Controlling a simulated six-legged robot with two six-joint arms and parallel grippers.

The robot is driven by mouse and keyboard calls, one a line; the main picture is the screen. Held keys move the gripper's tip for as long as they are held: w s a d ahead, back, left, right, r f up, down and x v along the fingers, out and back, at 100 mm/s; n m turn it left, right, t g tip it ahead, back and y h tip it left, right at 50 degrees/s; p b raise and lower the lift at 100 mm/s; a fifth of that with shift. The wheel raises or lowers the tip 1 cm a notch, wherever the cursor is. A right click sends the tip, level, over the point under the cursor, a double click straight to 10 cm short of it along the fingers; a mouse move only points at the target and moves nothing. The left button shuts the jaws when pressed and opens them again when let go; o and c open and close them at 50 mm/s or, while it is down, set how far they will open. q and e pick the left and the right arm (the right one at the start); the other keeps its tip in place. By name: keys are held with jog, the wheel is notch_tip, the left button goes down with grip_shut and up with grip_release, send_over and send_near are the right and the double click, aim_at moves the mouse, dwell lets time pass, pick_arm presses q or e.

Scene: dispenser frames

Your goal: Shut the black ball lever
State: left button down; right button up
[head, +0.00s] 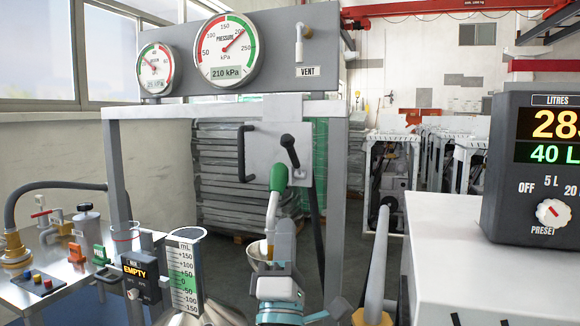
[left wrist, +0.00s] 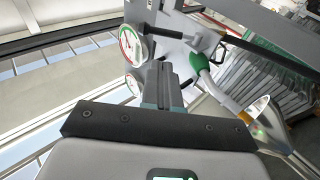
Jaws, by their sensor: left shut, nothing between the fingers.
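A black lever (head: 290,151) with a rounded end sits tilted on a grey plate (head: 262,150) of the dispenser frame. A green-handled nozzle (head: 278,178) hangs just below it, and its pale spout points down; the nozzle also shows in the left wrist view (left wrist: 200,66). My left gripper (head: 284,228) points up, shut and empty, below the plate and close beside the spout. Its closed fingers show in the left wrist view (left wrist: 160,72), apart from the nozzle. My right gripper is not in view.
Two pressure gauges (head: 225,48) and a vent lever (head: 299,42) are on the top panel. A black handle (head: 242,152) is left of the plate. A measuring vessel (head: 186,275) and a table with small valves (head: 60,268) stand left. A litres display (head: 540,165) stands right.

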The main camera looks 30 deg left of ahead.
pick_arm(q)
jog(key=shift+s, duration=0.1)
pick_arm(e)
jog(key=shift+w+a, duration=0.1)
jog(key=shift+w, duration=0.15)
pick_arm(q)
jog(key=p, duration=0.5)
send_near(290, 154)
jog(key=x, duration=0.6)
jog(key=shift+r, duration=0.1)
jog(key=shift+w+a+r, duration=0.1)
jog(key=shift+w+r, duration=0.1)
jog(key=shift+w, duration=0.1)
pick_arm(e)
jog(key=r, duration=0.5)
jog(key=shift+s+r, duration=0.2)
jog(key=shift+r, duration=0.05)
